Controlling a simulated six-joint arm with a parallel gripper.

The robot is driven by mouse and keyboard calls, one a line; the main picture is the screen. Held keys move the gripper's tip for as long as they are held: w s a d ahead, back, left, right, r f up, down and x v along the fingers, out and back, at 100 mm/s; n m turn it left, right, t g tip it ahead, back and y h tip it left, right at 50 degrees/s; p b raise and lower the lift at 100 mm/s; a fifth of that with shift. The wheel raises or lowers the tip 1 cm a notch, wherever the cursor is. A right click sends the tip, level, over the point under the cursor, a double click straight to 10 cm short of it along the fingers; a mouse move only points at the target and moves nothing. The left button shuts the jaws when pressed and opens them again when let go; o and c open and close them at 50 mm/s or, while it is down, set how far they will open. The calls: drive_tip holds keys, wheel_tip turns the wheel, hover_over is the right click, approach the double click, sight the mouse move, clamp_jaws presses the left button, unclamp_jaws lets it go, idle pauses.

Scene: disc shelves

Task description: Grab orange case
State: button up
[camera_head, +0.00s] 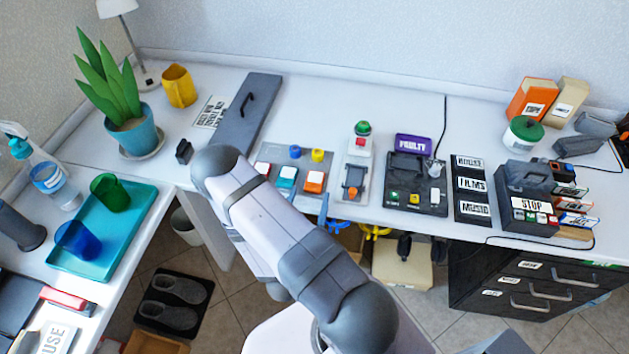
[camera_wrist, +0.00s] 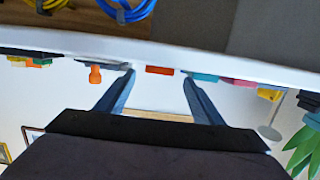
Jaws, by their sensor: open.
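The orange case (camera_head: 314,181) lies at the table's front edge in the head view, at the right end of a short row with a teal case (camera_head: 287,177) and a red one (camera_head: 261,168). In the upside-down wrist view the orange case (camera_wrist: 159,70) shows as a thin strip at the table edge, between my fingertips in the picture. My gripper (camera_wrist: 158,76) is open and empty, its fingers pointing towards the table edge and apart from the case. In the head view my arm hides most of the gripper.
Blue and yellow knobs (camera_head: 317,155) stand behind the row. A white device (camera_head: 354,175) with an orange part is right of it, then a dark panel (camera_head: 415,185). A grey panel (camera_head: 248,113) lies left. Boxes (camera_head: 402,264) and cables sit below the table.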

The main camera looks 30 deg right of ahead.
sight(314, 184)
drive_tip(key=shift+p+x, duration=0.65)
drive_tip(key=shift+x, duration=1.7)
drive_tip(key=shift+r, duration=0.1)
drive_tip(key=c, duration=1.2)
